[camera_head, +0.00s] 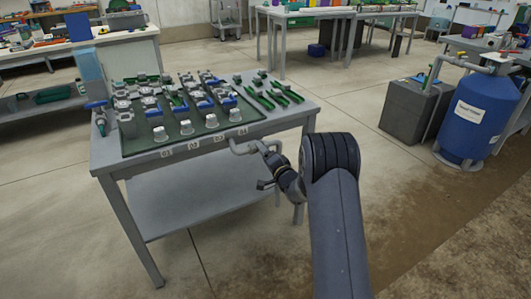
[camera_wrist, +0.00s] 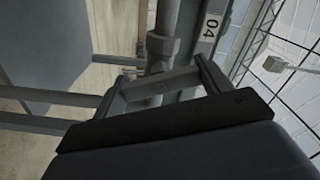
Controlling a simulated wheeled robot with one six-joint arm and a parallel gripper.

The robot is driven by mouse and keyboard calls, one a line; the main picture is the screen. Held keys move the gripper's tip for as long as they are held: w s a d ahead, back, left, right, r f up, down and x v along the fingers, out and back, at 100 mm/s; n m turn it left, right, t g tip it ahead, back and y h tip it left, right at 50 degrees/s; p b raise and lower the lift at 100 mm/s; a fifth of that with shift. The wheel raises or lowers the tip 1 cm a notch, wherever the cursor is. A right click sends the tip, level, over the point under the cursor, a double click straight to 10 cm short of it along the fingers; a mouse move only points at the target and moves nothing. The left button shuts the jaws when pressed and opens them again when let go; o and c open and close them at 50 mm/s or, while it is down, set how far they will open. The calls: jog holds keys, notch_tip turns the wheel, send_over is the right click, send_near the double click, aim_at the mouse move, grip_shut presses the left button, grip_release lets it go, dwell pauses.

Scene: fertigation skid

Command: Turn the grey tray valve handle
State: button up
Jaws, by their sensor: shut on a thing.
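The grey tray valve handle (camera_head: 236,147) is at the front edge of the table, below the label 04. In the wrist view a grey pipe with a collar (camera_wrist: 161,46) runs down from the top, beside the 04 label. My gripper (camera_head: 261,146) is at the right end of this grey piece. In the wrist view the two fingers of my gripper (camera_wrist: 158,76) lie either side of a grey bar and are shut on it. The fingers and the black gripper body hide part of the handle, and its exact angle is hard to tell.
A green tray (camera_head: 190,140) with several grey and blue valve parts covers much of the table (camera_head: 108,158). A blue drum (camera_head: 476,115) and a grey box (camera_head: 410,112) stand at the right. The floor between is clear.

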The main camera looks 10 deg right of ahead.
jog(key=shift+m+p, duration=0.65)
jog(key=shift+m, duration=1.55)
jog(key=o, duration=1)
jog(key=shift+s, duration=0.1)
jog(key=p+v, duration=0.1)
jog(key=v, duration=0.9)
jog(key=shift+s+d, duration=0.1)
jog(key=shift+s, duration=0.2)
